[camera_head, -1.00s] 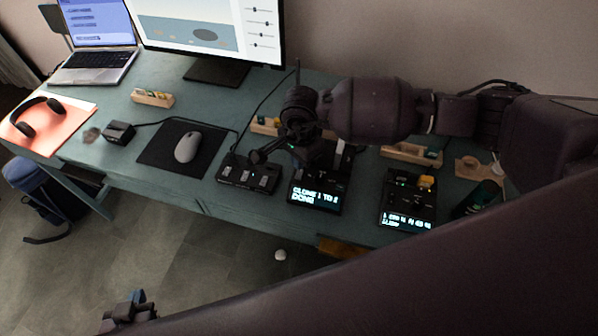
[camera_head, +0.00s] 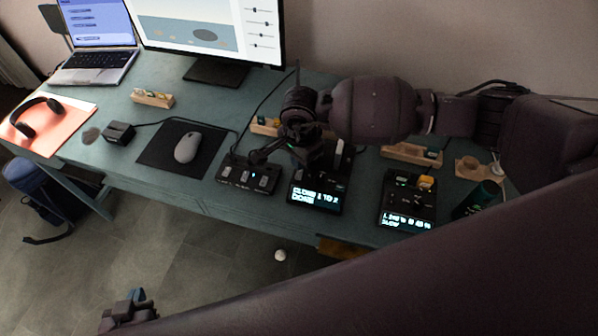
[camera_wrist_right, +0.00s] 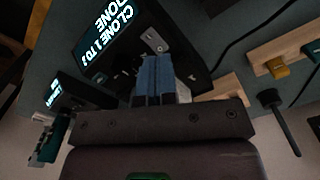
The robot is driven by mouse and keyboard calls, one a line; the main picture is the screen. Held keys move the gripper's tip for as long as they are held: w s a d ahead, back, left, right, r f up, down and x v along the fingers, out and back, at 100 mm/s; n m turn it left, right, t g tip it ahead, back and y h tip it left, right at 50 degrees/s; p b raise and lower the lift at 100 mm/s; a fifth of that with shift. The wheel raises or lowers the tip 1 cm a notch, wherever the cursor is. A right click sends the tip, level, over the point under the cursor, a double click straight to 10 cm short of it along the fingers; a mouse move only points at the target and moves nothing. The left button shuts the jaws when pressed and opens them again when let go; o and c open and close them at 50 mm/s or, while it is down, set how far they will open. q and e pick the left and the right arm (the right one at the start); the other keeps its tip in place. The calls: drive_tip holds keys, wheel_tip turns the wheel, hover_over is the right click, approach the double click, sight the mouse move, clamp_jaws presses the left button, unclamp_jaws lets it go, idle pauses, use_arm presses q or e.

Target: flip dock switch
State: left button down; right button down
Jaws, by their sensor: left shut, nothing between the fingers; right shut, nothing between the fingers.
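The black dock (camera_head: 318,196) stands near the desk's front edge, its lit display reading "CLONE 1 TO 2 DONE". It also shows in the right wrist view (camera_wrist_right: 180,25), with small light controls (camera_wrist_right: 153,38) on its top just beyond my fingertips. My right gripper (camera_head: 310,160) is over the rear part of this dock. Its blue fingers (camera_wrist_right: 155,62) are shut and empty; I cannot tell whether they touch the dock. They hide part of its top. My left gripper (camera_head: 130,298) is shut and empty, low at the left, away from the desk.
A second lit device (camera_head: 407,203) stands to the right, and a black switch box (camera_head: 248,177) to the left. Wooden holders (camera_head: 412,153) stand behind. A mouse (camera_head: 187,147) lies on a black mat (camera_head: 160,158). A dark green can (camera_head: 477,200) stands at far right.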

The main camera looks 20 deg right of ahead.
drive_tip(key=shift+f, duration=0.15)
idle(0.7)
drive_tip(key=shift+f+b, duration=0.45)
drive_tip(key=shift+f, duration=0.1)
idle(0.3)
drive_tip(key=shift+f+b, duration=0.4)
drive_tip(key=shift+f, duration=0.25)
idle(0.5)
drive_tip(key=shift+r+p, duration=0.4)
drive_tip(key=shift+r, duration=0.35)
drive_tip(key=shift+r+p, duration=0.6)
drive_tip(key=shift+r, duration=0.45)
drive_tip(key=shift+r+p, duration=0.85)
drive_tip(key=shift+r, duration=0.9)
